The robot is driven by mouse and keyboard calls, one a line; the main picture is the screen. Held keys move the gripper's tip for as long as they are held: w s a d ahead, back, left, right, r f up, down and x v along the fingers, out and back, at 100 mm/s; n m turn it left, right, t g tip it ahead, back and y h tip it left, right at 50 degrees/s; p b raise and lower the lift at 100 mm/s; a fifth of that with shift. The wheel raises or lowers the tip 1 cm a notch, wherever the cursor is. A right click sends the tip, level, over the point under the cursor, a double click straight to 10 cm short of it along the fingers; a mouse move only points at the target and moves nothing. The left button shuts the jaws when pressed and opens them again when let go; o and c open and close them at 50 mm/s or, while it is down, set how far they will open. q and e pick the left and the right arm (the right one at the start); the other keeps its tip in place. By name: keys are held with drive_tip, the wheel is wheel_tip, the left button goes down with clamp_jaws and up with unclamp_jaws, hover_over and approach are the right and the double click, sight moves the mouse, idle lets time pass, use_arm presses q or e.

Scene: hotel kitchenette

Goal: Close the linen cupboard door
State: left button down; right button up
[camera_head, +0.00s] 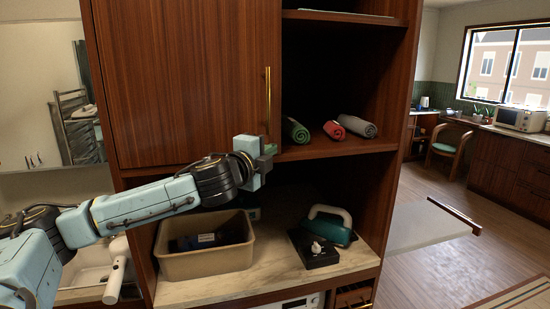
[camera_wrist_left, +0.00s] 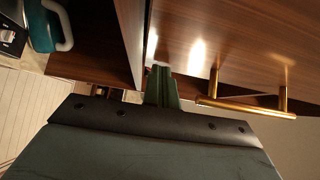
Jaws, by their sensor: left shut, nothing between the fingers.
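The linen cupboard door (camera_head: 190,80) is a dark wood panel at the upper left of the head view. Its gold bar handle (camera_head: 267,100) stands near its right edge. Right of the door the cupboard interior is exposed, with rolled towels (camera_head: 335,130) on a shelf. My left gripper (camera_head: 266,153) is shut and empty, at the door's lower right corner, just below the handle. In the left wrist view its fingers (camera_wrist_left: 161,86) are close to the door face (camera_wrist_left: 225,40), beside the handle (camera_wrist_left: 245,106); I cannot tell whether they touch. My right gripper is out of view.
Below the door, a marble-look counter (camera_head: 275,270) holds a tan bin (camera_head: 205,262), a teal iron (camera_head: 328,226) and a black box (camera_head: 312,250). A pale panel (camera_head: 430,225) with a wood edge juts out at right. Open floor lies beyond.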

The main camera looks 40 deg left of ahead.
use_arm(q)
drive_tip(key=s+d+b, duration=0.4)
drive_tip(key=s+b, duration=0.7)
drive_tip(key=s, duration=0.1)
drive_tip(key=shift+d, duration=0.4)
drive_tip(key=shift+s, duration=0.1)
